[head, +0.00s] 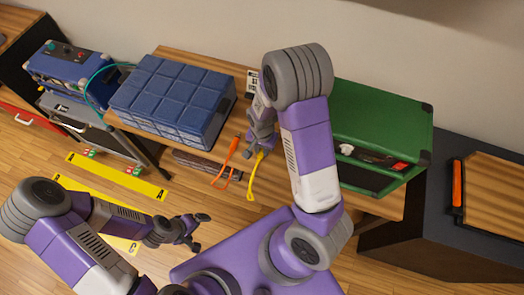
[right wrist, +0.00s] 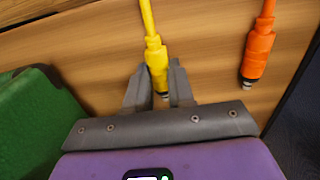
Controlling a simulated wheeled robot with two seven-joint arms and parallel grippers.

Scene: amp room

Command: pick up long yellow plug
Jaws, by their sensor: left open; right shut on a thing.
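The long yellow plug (right wrist: 154,58) sits between the two fingers of my right gripper (right wrist: 158,76), which is shut on it near its tip. Its yellow cable (head: 252,181) hangs below that gripper in the head view, over the front edge of the wooden table. In the head view my right gripper (head: 260,146) is over the table, left of the green case. My left gripper (head: 190,230) is open and empty, low over the floor at the front left.
An orange plug (right wrist: 258,52) lies beside the yellow one; its cable (head: 228,162) hangs at the table's front edge. A blue quilted box (head: 172,100) stands left, an open green case (head: 385,120) right. Blue equipment (head: 68,70) stands far left.

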